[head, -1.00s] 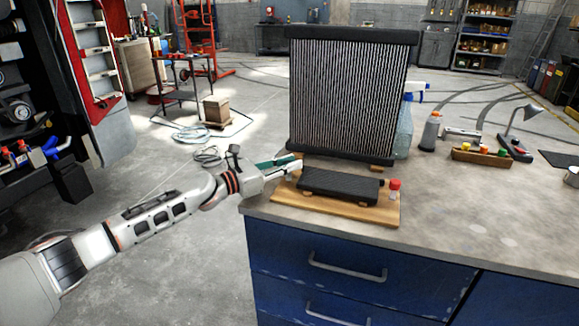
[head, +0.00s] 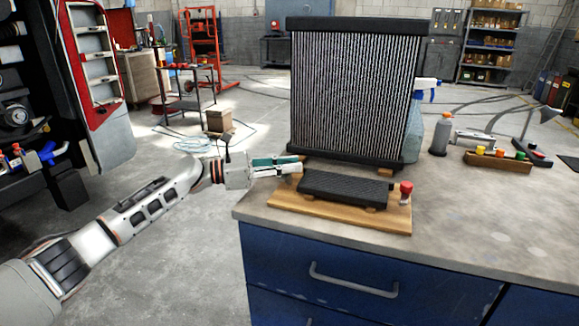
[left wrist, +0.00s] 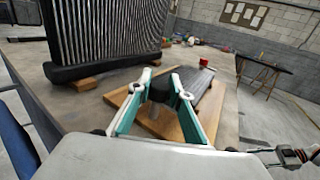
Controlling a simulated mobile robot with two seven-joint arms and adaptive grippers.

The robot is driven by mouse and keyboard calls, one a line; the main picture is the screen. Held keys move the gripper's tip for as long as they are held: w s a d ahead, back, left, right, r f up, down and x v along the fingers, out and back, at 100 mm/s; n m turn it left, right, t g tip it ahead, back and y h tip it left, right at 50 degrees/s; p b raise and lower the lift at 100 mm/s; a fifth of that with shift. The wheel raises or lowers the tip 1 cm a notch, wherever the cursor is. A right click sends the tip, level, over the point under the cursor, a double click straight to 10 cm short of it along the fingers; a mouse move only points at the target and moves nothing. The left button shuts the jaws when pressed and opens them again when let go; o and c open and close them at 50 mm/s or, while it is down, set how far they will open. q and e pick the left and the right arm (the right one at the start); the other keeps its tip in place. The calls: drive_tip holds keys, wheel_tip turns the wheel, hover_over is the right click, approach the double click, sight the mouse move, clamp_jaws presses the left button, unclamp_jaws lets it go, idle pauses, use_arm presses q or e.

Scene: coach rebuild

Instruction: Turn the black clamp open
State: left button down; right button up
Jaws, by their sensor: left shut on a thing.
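My left gripper (head: 294,167) reaches in from the left over the left end of a wooden board (head: 370,220). In the left wrist view its two green-and-white fingers are closed on a round black clamp (left wrist: 160,90) with a grey stem below it. In the head view the fingers hide the clamp. A flat black ribbed unit (head: 343,188) lies on the board beside the clamp. A red knob (head: 406,188) stands at the unit's other end.
A large black-framed radiator (head: 352,95) stands upright close behind the board. The front right of the worktop is clear.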

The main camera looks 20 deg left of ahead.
use_arm(q)
drive_tip(key=c, duration=1.8)
unclamp_jaws()
drive_tip(key=v, duration=1.2)
